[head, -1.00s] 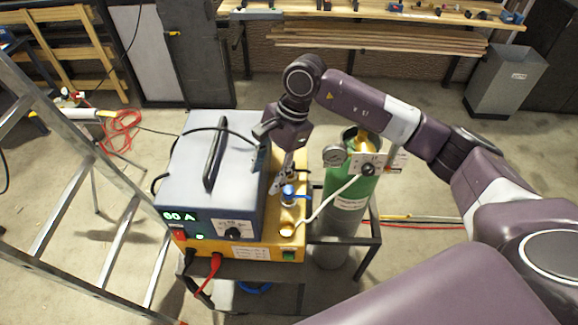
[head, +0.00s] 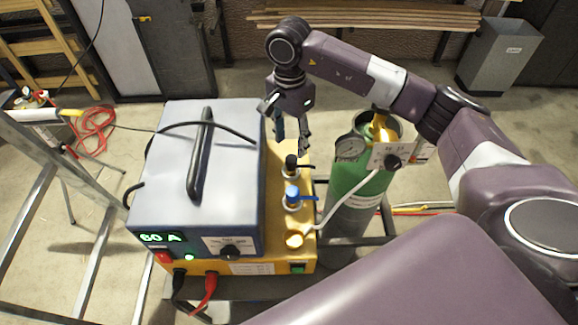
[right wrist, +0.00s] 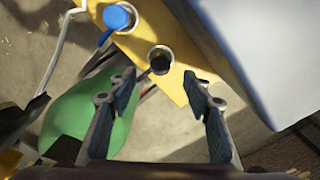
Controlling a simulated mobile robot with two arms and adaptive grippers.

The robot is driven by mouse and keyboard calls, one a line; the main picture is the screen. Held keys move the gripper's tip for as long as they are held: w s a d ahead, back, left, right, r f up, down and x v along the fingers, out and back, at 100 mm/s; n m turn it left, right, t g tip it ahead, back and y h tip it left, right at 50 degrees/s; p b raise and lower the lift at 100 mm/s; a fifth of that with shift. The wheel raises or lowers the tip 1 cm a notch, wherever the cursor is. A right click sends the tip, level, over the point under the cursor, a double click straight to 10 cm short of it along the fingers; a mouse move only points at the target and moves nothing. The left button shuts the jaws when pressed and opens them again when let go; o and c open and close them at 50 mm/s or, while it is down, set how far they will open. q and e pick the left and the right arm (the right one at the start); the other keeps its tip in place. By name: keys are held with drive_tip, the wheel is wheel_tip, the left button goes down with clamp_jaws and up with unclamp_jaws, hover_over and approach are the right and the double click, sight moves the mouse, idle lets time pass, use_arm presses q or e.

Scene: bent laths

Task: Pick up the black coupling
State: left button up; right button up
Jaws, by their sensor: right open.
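The black coupling (head: 291,161) stands in a round socket on the yellow ledge of the machine, behind the blue coupling (head: 292,193) in the head view. It also shows in the right wrist view (right wrist: 160,62), ahead of the fingertips. My right gripper (head: 292,142) is just above and behind the black coupling in the head view. In the right wrist view its two fingers (right wrist: 160,82) are spread, with nothing between them. Whether a finger touches the coupling cannot be told. My left gripper is not in view.
The grey power unit (head: 225,150) with a handle stands close to the left of the couplings.

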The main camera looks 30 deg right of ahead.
sight(291, 158)
drive_tip(key=shift+s+f+p, duration=0.1)
drive_tip(key=shift+f+p, duration=0.3)
drive_tip(key=shift+f, duration=0.35)
drive_tip(key=shift+s+f+p, duration=0.2)
drive_tip(key=shift+f+p, duration=0.45)
drive_tip(key=shift+f, duration=0.05)
drive_tip(key=f+p, duration=0.1)
drive_tip(key=f, duration=0.2)
drive_tip(key=shift+w+f+p, duration=0.2)
drive_tip(key=shift+f+p, duration=0.2)
drive_tip(key=shift+f, duration=0.4)
clamp_jaws()
